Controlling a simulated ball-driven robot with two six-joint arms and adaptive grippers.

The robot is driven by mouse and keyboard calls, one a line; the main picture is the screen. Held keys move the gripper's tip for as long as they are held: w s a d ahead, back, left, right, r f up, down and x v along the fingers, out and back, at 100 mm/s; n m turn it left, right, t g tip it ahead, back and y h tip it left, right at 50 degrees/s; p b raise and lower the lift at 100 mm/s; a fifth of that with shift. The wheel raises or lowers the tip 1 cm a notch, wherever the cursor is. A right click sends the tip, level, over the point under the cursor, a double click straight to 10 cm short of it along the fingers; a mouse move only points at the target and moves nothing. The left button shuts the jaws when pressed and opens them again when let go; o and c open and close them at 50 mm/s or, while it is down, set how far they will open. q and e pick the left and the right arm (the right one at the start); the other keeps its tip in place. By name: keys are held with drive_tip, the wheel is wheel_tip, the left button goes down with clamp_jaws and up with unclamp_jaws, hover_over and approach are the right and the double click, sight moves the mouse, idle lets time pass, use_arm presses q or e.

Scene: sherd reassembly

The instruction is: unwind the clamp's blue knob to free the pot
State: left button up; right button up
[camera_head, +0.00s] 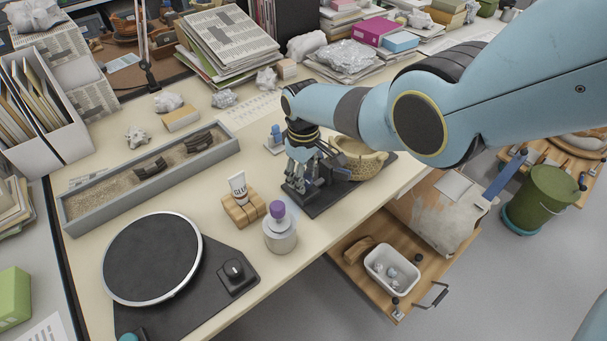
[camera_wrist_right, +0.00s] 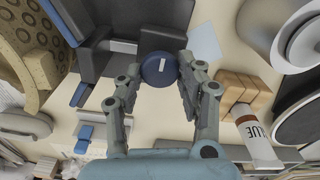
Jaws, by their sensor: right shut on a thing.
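My right gripper (camera_head: 303,180) reaches down over the clamp's dark base (camera_head: 322,202). In the right wrist view its two fingers (camera_wrist_right: 162,72) are closed on opposite sides of the round blue knob (camera_wrist_right: 157,69), which has a white mark on its face. The clamp's dark grey body (camera_wrist_right: 118,28) lies just beyond the knob. The tan pot (camera_head: 366,160), with a pierced rim, sits on the clamp's far right side, partly hidden by my arm. The pot also shows at the left of the right wrist view (camera_wrist_right: 28,50). My left gripper is out of view.
A glue tube (camera_head: 238,187) in a wooden block (camera_head: 243,209) and a purple-capped jar (camera_head: 280,234) stand left of the clamp. A turntable (camera_head: 152,258) is at front left, a sand tray (camera_head: 150,180) behind it. The table's front edge is close to the clamp.

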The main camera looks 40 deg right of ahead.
idle(0.4)
drive_tip(key=o, duration=1.2)
drive_tip(key=shift+c, duration=0.2)
drive_tip(key=shift+r, duration=0.1)
wheel_tip(320, 180, up, 12)
